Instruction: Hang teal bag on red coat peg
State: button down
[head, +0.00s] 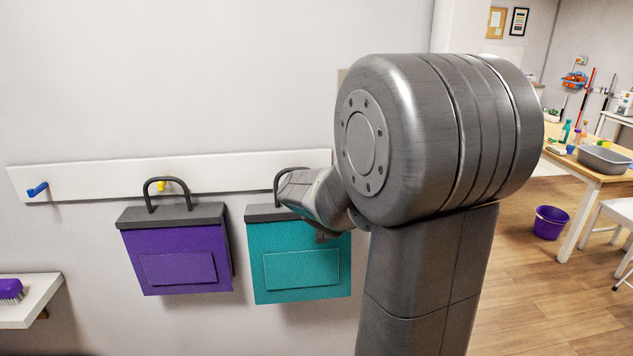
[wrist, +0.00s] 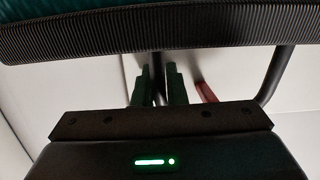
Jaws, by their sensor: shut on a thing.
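The teal bag (head: 301,268) hangs upright close to the wall, its dark top edge level, just below the white peg board. My gripper (wrist: 160,72) is shut on the bag's black handle (wrist: 278,72). In the head view my wrist covers most of the handle and my fingers. In the wrist view the bag's ribbed dark top (wrist: 160,28) fills the upper part. The red coat peg (wrist: 206,92) shows beside my fingers, within the outline of the handle. I cannot tell whether it passes through the loop. It is hidden in the head view.
A purple bag (head: 180,262) hangs from the yellow peg (head: 161,186), left of the teal bag with a narrow gap. A blue peg (head: 37,190) at the far left of the board (head: 95,183) is empty. A small shelf (head: 35,303) with a purple brush stands lower left.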

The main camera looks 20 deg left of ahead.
jog(key=shift+f, duration=0.35)
